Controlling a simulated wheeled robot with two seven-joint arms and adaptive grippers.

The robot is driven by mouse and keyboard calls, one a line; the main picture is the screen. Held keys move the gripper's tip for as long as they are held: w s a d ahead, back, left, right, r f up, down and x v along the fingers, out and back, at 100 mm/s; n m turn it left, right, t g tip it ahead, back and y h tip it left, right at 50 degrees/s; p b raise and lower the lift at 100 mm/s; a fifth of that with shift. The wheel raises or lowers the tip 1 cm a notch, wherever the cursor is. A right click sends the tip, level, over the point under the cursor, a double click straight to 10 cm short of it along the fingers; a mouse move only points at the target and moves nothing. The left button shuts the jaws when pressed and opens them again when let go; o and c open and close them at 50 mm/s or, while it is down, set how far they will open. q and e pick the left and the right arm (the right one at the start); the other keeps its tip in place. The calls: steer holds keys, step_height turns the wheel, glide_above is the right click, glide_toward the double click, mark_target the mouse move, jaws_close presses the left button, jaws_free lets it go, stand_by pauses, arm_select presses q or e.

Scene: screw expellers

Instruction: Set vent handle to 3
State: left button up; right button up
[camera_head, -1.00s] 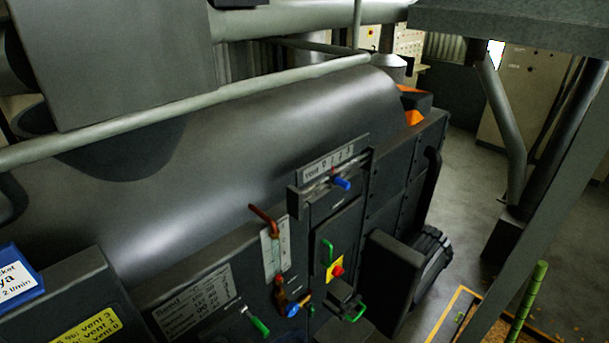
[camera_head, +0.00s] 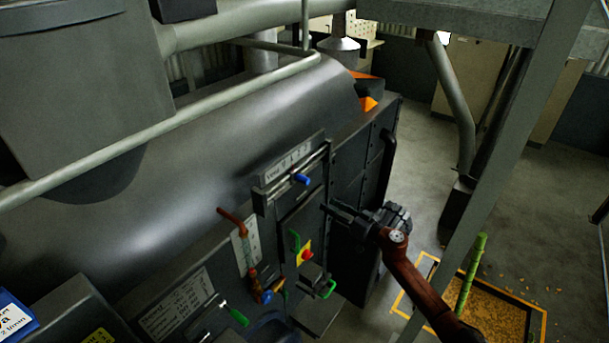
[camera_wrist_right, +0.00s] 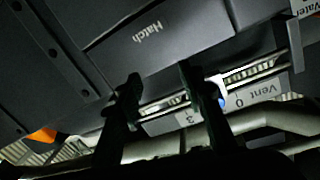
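The vent handle (camera_head: 302,179) is a small blue grip on a slotted rail, below a grey scale plate (camera_head: 290,158) marked Vent with numbers. In the right wrist view the blue handle (camera_wrist_right: 221,100) shows beside the 0 end of the scale, partly hidden by a finger; its exact setting I cannot tell. My right gripper (camera_head: 334,211) is to the right of and below the handle, apart from it. In the wrist view its two dark fingers (camera_wrist_right: 160,78) are spread with nothing between them. My left gripper is not in view.
Below the rail are a green handle (camera_head: 295,240), a red knob on yellow (camera_head: 305,254) and a green-handled lever (camera_head: 328,289). A red-brown lever (camera_head: 233,219) is to the left. A slanted grey post (camera_head: 480,180) stands right of my right arm.

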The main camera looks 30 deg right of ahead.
steer(key=n+y, duration=0.2)
glide_toward(309, 182)
steer(key=p+x, duration=0.1)
steer(key=x, duration=0.3)
steer(key=shift+r, duration=0.15)
steer(key=shift+w+a+r, duration=0.2)
steer(key=shift+w+a, duration=0.05)
steer(key=shift+w, duration=0.05)
steer(key=shift+m, duration=0.3)
steer(key=x, duration=0.3)
steer(key=p+x, duration=0.1)
steer(key=x, duration=0.3)
steer(key=shift+f, duration=0.2)
jaws_close()
